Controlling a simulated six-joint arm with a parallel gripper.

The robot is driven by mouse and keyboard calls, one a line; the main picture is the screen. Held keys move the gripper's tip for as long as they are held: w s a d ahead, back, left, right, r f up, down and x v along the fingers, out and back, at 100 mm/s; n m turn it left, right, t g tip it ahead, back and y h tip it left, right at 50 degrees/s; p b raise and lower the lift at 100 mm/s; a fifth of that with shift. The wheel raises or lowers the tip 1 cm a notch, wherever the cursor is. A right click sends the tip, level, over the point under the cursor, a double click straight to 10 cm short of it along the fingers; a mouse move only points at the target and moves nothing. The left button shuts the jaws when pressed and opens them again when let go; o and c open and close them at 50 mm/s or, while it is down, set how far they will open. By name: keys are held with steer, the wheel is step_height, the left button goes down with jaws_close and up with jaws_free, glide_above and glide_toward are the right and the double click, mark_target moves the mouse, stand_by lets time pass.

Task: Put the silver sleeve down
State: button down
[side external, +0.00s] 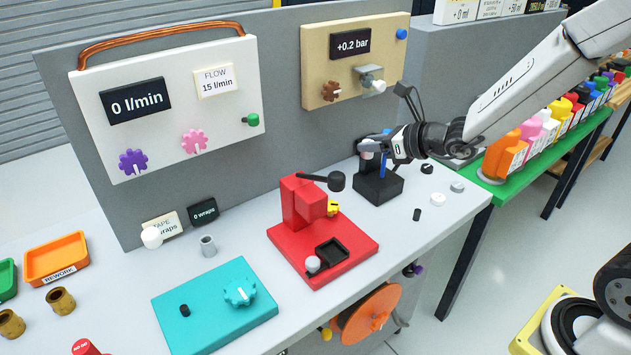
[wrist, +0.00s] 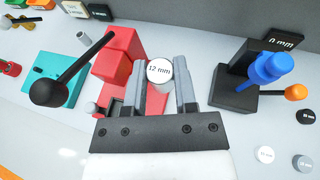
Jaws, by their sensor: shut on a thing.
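My gripper (wrist: 170,68) is shut on a pale cylinder (wrist: 160,72) whose round white top reads "12 mm". In the side external view my gripper (side external: 366,149) is above the bench by the black stand, and the held piece is hard to make out there. A silver-grey hollow sleeve (side external: 208,246) stands upright on the bench between the teal box and the grey panel, apart from my gripper. It also shows small at the upper left of the wrist view (wrist: 83,36). I cannot tell whether the held cylinder is a silver sleeve too.
The red press (side external: 343,252) with its black lever is beside my gripper, left of it in the wrist view. The black stand (side external: 380,187) with a blue part is close on the other side. Several small caps (side external: 437,199) lie at the bench's right end. The teal box (side external: 213,308) is farther left.

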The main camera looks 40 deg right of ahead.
steer(key=a, duration=0.1)
steer(key=n+g+y, duration=0.7)
steer(key=n+y, duration=0.1)
steer(key=n, duration=0.1)
glide_above(337, 253)
step_height(337, 253, down, 9)
steer(key=shift+f, duration=0.1)
steer(key=shift+f, duration=2.15)
steer(key=shift+f, duration=0.15)
steer(key=shift+f, duration=1.65)
steer(key=shift+f, duration=0.15)
